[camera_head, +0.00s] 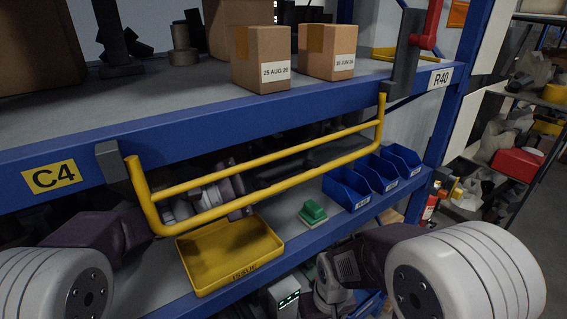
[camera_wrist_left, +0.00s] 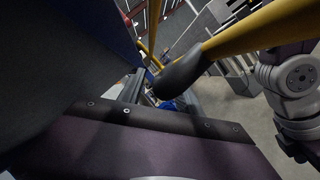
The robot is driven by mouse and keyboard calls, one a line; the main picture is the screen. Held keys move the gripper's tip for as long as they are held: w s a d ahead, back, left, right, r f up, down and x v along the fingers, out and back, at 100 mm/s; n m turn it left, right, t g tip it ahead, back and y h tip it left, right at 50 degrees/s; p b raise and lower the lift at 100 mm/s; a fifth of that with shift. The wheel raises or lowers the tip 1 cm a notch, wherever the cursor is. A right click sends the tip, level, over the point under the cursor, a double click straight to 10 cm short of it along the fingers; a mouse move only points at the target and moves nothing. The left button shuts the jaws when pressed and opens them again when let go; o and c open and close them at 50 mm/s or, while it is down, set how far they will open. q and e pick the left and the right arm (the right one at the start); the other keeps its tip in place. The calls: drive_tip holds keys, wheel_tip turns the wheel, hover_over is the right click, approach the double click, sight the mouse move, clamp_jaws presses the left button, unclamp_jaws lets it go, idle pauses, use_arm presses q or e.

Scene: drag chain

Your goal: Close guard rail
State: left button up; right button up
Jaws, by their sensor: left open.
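The yellow guard rail (camera_head: 265,184) is a two-bar tubular frame. It hangs from the blue upper shelf beam, with its left end at a grey bracket near the C4 label and its right end at another bracket near R40. My left gripper (camera_head: 300,166) is open and sits at the rail's bars, partly hidden by them. In the left wrist view a dark finger lies against or very close to the yellow bar (camera_wrist_left: 245,32); I cannot tell whether they touch. My right arm comes in at the lower right; its gripper is not visible.
The upper shelf (camera_head: 200,92) carries two labelled cardboard boxes (camera_head: 262,58). Below the rail are a yellow tray (camera_head: 240,262), a green item (camera_head: 313,212) and several blue bins (camera_head: 348,188). A red lever (camera_head: 432,22) stands at the upper right.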

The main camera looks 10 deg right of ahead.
use_arm(q)
drive_tip(key=shift+d, duration=0.2)
drive_tip(key=shift+a, duration=0.15)
clamp_jaws()
idle(1.2)
